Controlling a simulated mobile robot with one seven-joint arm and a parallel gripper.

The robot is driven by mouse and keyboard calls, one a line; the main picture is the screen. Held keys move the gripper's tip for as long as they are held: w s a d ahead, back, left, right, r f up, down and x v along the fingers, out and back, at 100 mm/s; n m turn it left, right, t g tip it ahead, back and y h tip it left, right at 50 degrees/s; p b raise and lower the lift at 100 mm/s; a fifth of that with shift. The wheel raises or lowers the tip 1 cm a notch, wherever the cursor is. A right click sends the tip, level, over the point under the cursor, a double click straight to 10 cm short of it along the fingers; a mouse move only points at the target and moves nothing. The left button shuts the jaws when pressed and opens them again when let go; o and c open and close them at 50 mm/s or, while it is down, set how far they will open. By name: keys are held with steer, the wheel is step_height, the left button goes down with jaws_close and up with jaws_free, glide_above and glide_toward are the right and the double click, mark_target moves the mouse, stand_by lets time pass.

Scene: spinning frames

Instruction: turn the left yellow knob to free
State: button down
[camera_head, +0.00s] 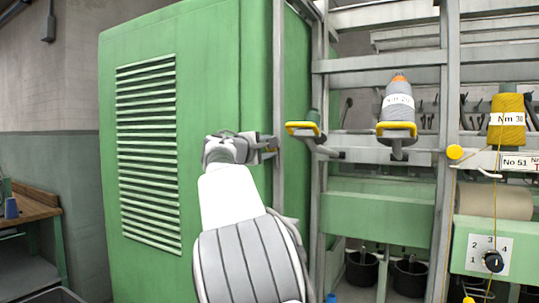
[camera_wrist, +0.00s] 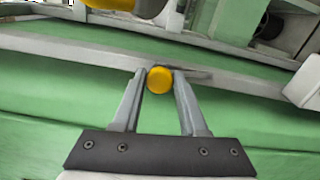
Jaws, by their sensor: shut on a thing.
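The left yellow knob (camera_wrist: 160,79) is a round, flat-faced knob on a grey rail, seen face-on in the wrist view. My gripper (camera_wrist: 159,86) is shut on it, with one finger against each side. In the head view my gripper (camera_head: 271,148) is at the grey post beside the green cabinet, and the knob is hidden there. Another yellow knob (camera_head: 455,152) sits on a post further right, apart from my gripper. I cannot read any free mark or turn angle on the gripped knob.
The green cabinet (camera_head: 190,60) stands close on the left of my arm. Yarn cones, one grey (camera_head: 398,105) and one yellow (camera_head: 507,118), stand on the frame to the right. A numbered black dial (camera_head: 493,261) is at lower right. A wooden bench (camera_head: 25,208) is far left.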

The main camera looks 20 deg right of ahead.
steer(key=shift+f+m+b, duration=0.1)
steer(key=shift+m+b, duration=0.2)
steer(key=shift+m, duration=0.3)
steer(key=c, duration=0.8)
jaws_free()
steer(key=shift+o, duration=0.2)
steer(key=b+v, duration=0.4)
steer(key=v, duration=1.3)
steer(key=shift+a, duration=0.2)
steer(key=shift+s, duration=0.15)
